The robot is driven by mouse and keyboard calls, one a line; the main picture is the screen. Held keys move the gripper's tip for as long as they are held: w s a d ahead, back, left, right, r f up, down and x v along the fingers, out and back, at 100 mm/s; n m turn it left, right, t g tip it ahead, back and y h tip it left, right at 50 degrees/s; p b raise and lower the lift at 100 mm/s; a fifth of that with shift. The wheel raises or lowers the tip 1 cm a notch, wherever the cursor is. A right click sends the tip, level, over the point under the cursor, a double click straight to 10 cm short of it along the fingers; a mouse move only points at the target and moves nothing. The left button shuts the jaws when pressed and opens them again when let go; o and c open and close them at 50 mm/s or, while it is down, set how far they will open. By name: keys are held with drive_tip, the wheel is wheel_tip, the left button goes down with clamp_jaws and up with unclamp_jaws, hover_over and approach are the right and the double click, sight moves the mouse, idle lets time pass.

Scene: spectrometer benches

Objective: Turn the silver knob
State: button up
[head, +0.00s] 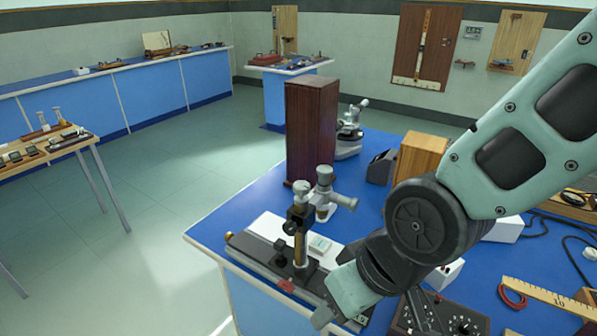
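A brass and black measuring instrument (299,238) with a microscope-like tube stands upright on a long dark base near the front left corner of the blue bench. Silvery cylindrical parts (303,192) show at its top. I cannot tell which small part is the silver knob; it may be hidden behind my arm. My gripper (340,318) is low at the bench's front edge, at the right end of the instrument's base. I cannot tell whether it touches the base. My wrist covers the fingers in part, so their opening is unclear.
The blue bench (235,217) also bears a tall dark wooden box (311,130), a microscope (349,135), a light wooden box (421,156), a black control box (440,316) and a yellow ruler (550,298). Open floor (160,200) lies left. A side table (88,140) stands far left.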

drive_tip(key=w+a+f+m+t+y+p, duration=0.1)
drive_tip(key=w+a+m+t+p, duration=0.1)
drive_tip(key=w+a, duration=0.25)
drive_tip(key=m+t+b, duration=0.1)
drive_tip(key=t+b, duration=0.3)
drive_tip(key=t, duration=0.9)
approach(299, 182)
drive_tip(key=p+x, duration=0.4)
drive_tip(key=x, duration=0.6)
drive_tip(key=shift+d+f+p, duration=0.15)
drive_tip(key=shift+p, duration=0.25)
drive_tip(key=shift+w+f, duration=0.1)
drive_tip(key=shift+w, duration=0.35)
